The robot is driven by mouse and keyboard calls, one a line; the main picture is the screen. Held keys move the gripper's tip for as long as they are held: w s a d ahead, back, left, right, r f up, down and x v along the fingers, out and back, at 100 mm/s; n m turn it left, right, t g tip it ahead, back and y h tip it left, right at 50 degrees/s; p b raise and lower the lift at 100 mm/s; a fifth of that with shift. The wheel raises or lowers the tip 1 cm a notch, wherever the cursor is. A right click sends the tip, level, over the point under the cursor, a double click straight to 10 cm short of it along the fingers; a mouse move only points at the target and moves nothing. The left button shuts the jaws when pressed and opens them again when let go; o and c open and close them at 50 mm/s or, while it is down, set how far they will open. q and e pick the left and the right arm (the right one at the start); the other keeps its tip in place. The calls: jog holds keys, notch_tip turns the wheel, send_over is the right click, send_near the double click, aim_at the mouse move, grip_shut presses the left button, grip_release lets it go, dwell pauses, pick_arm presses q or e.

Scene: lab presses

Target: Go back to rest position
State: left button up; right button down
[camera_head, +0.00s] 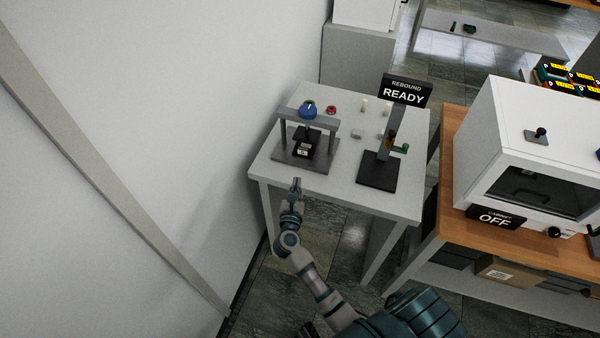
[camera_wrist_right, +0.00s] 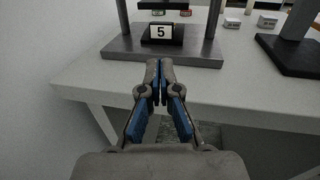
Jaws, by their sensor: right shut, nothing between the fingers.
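My right gripper (camera_head: 296,184) is shut and empty. It is at the front edge of the white table (camera_head: 345,185), just in front of the small press (camera_head: 305,145) with the grey frame and blue top. In the right wrist view my gripper's fingertips (camera_wrist_right: 160,68) are together, with blue inner pads, pointing at the press base (camera_wrist_right: 120,48) and apart from it as far as I can tell. A block marked 5 (camera_wrist_right: 161,33) sits on the press base. My left gripper is not in view.
A second device with a dark base (camera_head: 377,172) stands right of the press, below a READY sign (camera_head: 404,91). A wooden bench (camera_head: 447,155) on the right holds a white cabinet (camera_head: 500,110) with an OFF sign (camera_head: 496,217). A wall (camera_head: 180,120) is close on the left.

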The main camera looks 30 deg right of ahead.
jog(key=s+a+f+n+y, duration=0.4)
jog(key=a+f+n+y, duration=0.1)
jog(key=f+n, duration=0.5)
jog(key=s+a+f+n+g+y, duration=0.1)
jog(key=s+a+f+n+y, duration=0.35)
jog(key=f+n, duration=0.55)
jog(key=s+a+f+n+y, duration=0.4)
jog(key=f+n, duration=0.4)
jog(key=n, duration=0.4)
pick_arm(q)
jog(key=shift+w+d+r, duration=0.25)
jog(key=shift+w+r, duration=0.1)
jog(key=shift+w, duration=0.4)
pick_arm(e)
jog(key=s+d+f+n+g+h, duration=0.1)
jog(key=s+d+f+n+g, duration=0.2)
jog(key=s+f+n+g, duration=0.3)
jog(key=s+d+f+n+g+h, duration=0.1)
jog(key=s+d+f+n+g, duration=0.2)
jog(key=s+f, duration=1.1)
jog(key=s+n+g, duration=0.2)
jog(key=s+n, duration=0.2)
jog(key=s, duration=0.3)
jog(key=shift+s+f+n+g, duration=0.2)
jog(key=shift+s+n+g, duration=0.2)
